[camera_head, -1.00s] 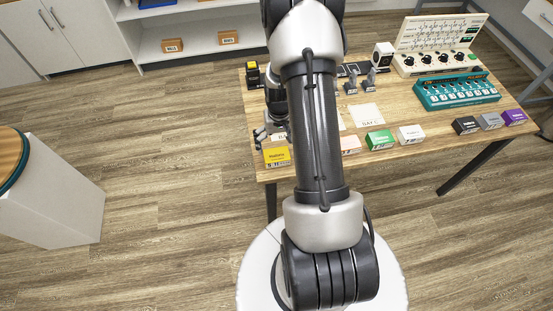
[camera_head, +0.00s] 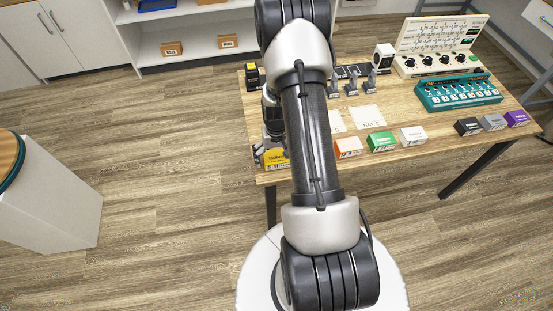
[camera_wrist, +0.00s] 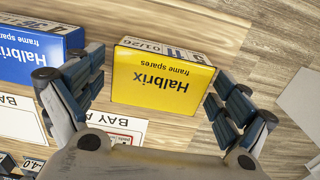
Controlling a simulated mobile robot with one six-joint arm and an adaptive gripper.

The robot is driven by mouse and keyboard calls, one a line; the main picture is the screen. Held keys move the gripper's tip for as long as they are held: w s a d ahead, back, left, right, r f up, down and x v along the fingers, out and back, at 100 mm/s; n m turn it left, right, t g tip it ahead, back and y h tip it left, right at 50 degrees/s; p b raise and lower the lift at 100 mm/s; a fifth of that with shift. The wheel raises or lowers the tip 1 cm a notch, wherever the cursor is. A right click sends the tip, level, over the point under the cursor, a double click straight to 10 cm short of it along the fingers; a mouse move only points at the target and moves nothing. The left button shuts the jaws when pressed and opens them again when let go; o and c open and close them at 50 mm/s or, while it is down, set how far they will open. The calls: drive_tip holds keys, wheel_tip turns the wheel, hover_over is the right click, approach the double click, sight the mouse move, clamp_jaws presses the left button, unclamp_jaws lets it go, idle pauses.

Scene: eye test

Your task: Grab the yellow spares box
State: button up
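The yellow spares box (camera_wrist: 162,84) lies on the table between my gripper's two fingers in the wrist view, its "Halbrix frame spares" print upside down. My gripper (camera_wrist: 154,78) is open, with a finger on each side of the box; a gap shows on both sides. In the head view the yellow box (camera_head: 277,158) sits at the table's front left corner, partly covered by my gripper (camera_head: 264,154). Whether the fingers are low enough to flank its sides fully, I cannot tell.
A blue box (camera_wrist: 38,50) stands close beside my left finger in the wrist view. On the table (camera_head: 430,150), orange (camera_head: 349,147), green (camera_head: 382,141) and white (camera_head: 412,136) boxes stand along the front edge. A teal device (camera_head: 458,93) stands further back.

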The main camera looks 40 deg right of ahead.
drive_tip(key=c, duration=0.9)
drive_tip(key=shift+c, duration=0.2)
